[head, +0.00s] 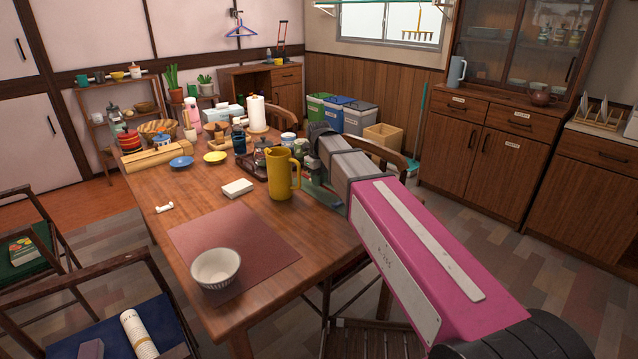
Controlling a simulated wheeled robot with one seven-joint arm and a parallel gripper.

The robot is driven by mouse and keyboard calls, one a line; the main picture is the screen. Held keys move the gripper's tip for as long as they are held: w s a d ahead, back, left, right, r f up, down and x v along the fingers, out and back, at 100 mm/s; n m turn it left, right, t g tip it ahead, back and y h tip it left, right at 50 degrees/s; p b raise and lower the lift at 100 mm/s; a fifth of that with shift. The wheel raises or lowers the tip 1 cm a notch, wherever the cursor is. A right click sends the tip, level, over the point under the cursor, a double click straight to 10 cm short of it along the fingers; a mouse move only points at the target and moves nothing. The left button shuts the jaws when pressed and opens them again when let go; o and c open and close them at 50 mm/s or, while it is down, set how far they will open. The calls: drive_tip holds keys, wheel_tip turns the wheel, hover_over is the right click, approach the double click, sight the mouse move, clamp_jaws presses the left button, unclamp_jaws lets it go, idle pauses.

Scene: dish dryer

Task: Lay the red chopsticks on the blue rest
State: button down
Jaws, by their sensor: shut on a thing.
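My arm reaches in from the lower right over the right side of the table. Its far end is beside the yellow mug (283,174), and I cannot make out my gripper's fingers or anything between them. I cannot make out the red chopsticks. No blue chopstick rest can be picked out either. A small white piece shaped like a chopstick rest (164,207) lies on the bare wood at the table's left side.
A white bowl (215,268) stands on the reddish placemat (250,235) at the near end. A white block (237,188) lies behind the mat. Chairs surround the table.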

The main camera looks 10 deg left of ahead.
drive_tip(key=shift+f, duration=0.6)
drive_tip(key=shift+f, duration=0.65)
drive_tip(key=c, duration=1)
unclamp_jaws()
drive_tip(key=shift+c, duration=0.2)
drive_tip(key=shift+r, duration=0.1)
wheel_tip(320, 180, up, 13)
